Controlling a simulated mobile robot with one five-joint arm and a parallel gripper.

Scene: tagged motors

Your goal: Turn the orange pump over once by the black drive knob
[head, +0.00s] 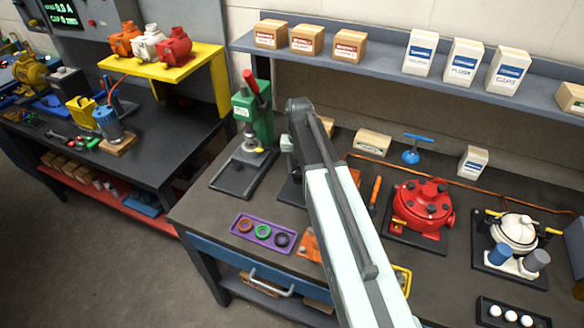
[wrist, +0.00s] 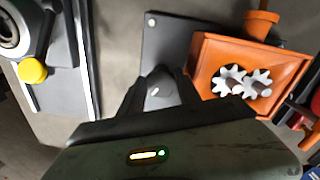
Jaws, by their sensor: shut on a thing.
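The orange pump (wrist: 205,65) shows in the wrist view, right of centre, with its open face showing two white gears (wrist: 243,82). It sits on a dark plate (wrist: 180,35). My gripper (wrist: 162,88) is just left of the pump, shut on the black drive knob (wrist: 156,91), which has a small white mark. The fingers hide most of the knob's sides. In the head view my arm covers my gripper and most of the pump; only a sliver of orange (head: 355,177) shows right of the arm.
A green press (head: 250,110) stands left of my arm. A purple tray (head: 263,233) with three rings lies in front. A red pump (head: 422,207) and a white pump (head: 515,235) stand to the right. A shelf (head: 385,62) with boxes runs along the back.

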